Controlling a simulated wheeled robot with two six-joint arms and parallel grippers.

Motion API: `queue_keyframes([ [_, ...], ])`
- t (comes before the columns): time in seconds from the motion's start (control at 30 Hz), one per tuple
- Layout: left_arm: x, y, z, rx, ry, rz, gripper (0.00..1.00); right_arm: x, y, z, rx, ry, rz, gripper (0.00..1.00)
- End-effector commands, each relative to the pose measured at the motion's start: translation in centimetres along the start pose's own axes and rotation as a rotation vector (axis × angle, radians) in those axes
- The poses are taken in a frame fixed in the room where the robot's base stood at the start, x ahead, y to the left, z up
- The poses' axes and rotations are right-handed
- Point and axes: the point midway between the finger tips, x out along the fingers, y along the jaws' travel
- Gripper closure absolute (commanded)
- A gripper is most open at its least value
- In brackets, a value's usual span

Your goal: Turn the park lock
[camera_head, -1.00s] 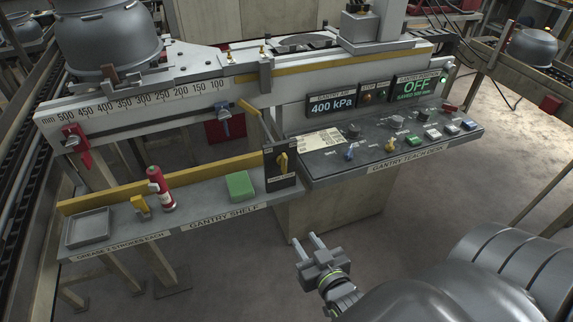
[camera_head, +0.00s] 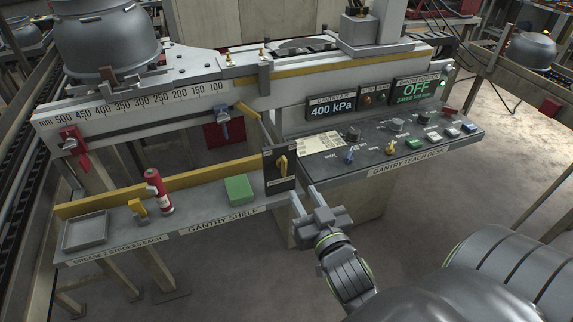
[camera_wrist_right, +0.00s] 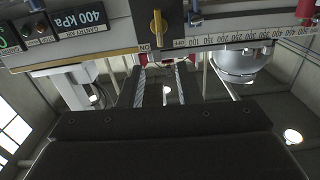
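A yellow rotary handle (camera_head: 282,163) sits on a dark upright box (camera_head: 270,180) between the shelf and the desk. Its label is too small to read in the head view, so I cannot confirm it is the park lock. In the right wrist view the yellow handle (camera_wrist_right: 157,26) points along the picture's vertical, with small labels on both sides below it. My right gripper (camera_head: 306,197) is open and empty, below and to the right of the box, apart from it. Its two fingers (camera_wrist_right: 161,78) show spread in the wrist view. My left gripper is not in view.
The teach desk (camera_head: 330,172) with knobs and buttons lies to the right. The gantry shelf (camera_head: 190,222) holds a green block (camera_head: 238,189), a red bottle (camera_head: 160,192) and a grey tray (camera_head: 86,231). A ruled rail (camera_head: 130,115) with blue and red clamps runs behind. Floor is free in front.

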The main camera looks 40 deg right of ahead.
Motion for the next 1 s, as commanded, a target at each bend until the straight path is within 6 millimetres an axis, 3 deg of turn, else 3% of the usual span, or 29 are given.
queue_keyframes([
  [0.4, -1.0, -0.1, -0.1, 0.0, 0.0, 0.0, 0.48, 7.5, -0.1, -0.1, -0.002, 0.0, -0.002, 0.69],
  [0.6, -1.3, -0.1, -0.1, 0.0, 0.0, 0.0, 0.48, 10.2, -0.1, -0.1, -0.001, 0.0, -0.002, 0.69],
  [1.0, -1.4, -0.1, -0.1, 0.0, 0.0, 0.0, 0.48, 11.5, 0.0, 0.1, 0.0, -0.002, -0.001, 0.69],
])
